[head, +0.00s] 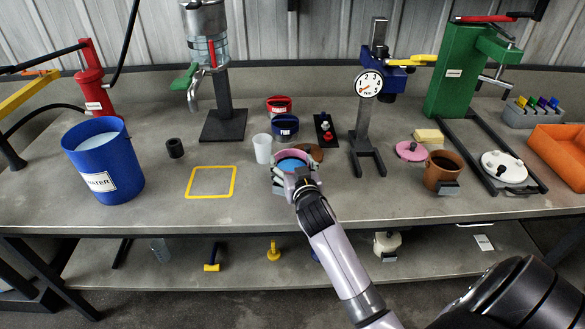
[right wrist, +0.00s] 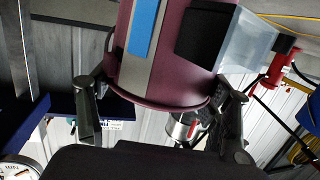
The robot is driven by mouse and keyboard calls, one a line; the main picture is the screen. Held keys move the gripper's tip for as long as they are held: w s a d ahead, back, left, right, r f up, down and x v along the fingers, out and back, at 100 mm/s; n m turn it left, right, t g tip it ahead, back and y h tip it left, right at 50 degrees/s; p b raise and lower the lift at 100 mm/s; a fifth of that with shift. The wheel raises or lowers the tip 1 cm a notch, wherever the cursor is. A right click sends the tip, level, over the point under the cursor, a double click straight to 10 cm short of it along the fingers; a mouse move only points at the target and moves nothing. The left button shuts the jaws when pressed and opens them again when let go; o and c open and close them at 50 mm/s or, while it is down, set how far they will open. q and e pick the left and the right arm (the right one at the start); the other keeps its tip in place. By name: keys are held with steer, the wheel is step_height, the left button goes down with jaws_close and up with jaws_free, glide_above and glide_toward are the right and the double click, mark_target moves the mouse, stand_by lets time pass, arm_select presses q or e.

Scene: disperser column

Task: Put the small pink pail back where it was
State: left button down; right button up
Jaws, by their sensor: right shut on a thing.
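The small pink pail (head: 279,169) with blue contents is at the middle of the bench in the head view, right of the yellow square outline (head: 211,182). My right gripper (head: 298,181) is shut on it from the front. In the right wrist view the pail (right wrist: 165,82) appears dark pink with a grey band, a blue stripe and a black block. The gripper fingers (right wrist: 160,118) lie on both sides of it. I cannot tell whether its base touches the bench. My left gripper is not in view.
A white cup (head: 263,148) stands close left of the pail, and a brown round thing (head: 311,151) lies close behind. The dial stand (head: 363,130) and brown pot (head: 441,171) are to the right. A blue bucket (head: 100,160) is far left. The bench front is clear.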

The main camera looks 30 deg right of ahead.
steer(key=shift+f, duration=0.5)
steer(key=shift+f, duration=0.2)
steer(key=o, duration=1.9)
steer(key=shift+o, duration=0.2)
steer(key=shift+r, duration=0.1)
steer(key=v, duration=1.2)
steer(key=shift+b, duration=0.35)
